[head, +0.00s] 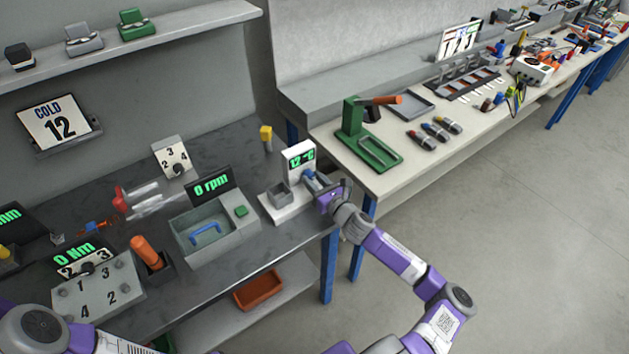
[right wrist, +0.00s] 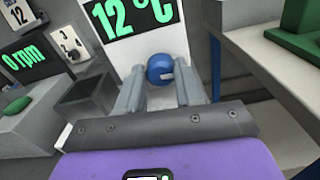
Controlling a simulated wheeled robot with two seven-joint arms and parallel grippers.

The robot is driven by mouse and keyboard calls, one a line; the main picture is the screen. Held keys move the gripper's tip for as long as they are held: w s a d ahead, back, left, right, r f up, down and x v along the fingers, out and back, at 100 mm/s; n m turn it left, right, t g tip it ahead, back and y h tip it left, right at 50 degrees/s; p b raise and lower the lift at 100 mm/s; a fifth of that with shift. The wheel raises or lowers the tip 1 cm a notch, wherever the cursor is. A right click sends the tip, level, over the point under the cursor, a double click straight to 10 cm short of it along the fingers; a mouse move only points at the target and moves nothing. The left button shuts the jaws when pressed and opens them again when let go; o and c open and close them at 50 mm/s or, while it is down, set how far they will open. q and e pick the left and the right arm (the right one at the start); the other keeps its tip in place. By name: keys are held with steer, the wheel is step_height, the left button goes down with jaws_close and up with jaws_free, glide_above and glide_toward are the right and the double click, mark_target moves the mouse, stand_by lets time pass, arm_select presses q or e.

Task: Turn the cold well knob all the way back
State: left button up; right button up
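The cold well (head: 284,206) is a white unit on the dark bench's right end, with a grey square well (head: 279,194) and an upright panel. Its display (head: 301,158) reads 12 °C in green. In the right wrist view the blue round knob (right wrist: 160,68) with a pale pointer mark sits below the display (right wrist: 130,16). My right gripper (right wrist: 160,90) is open, its two fingers either side of the knob with a gap to each. In the head view the right gripper (head: 322,186) is at the panel's front. My left gripper is out of view; only its arm shows at lower left.
A card (head: 58,124) on the wall reads COLD 12. Left of the cold well stand a grey basin unit (head: 205,240) with a blue handle and a "0 rpm" display (head: 209,185). A green press (head: 365,145) stands on the white bench to the right.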

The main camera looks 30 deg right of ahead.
steer(key=c, duration=0.5)
steer(key=shift+n, duration=0.3)
steer(key=n, duration=0.2)
steer(key=shift+n, duration=0.3)
steer(key=n, duration=0.3)
steer(key=shift+a+n, duration=0.1)
steer(key=shift+n, duration=0.2)
steer(key=n+b, duration=0.1)
steer(key=n, duration=0.4)
steer(key=shift+f+n, duration=0.1)
steer(key=shift+n, duration=0.2)
steer(key=n+b, duration=0.2)
steer(key=n, duration=0.3)
steer(key=shift+n, duration=0.7)
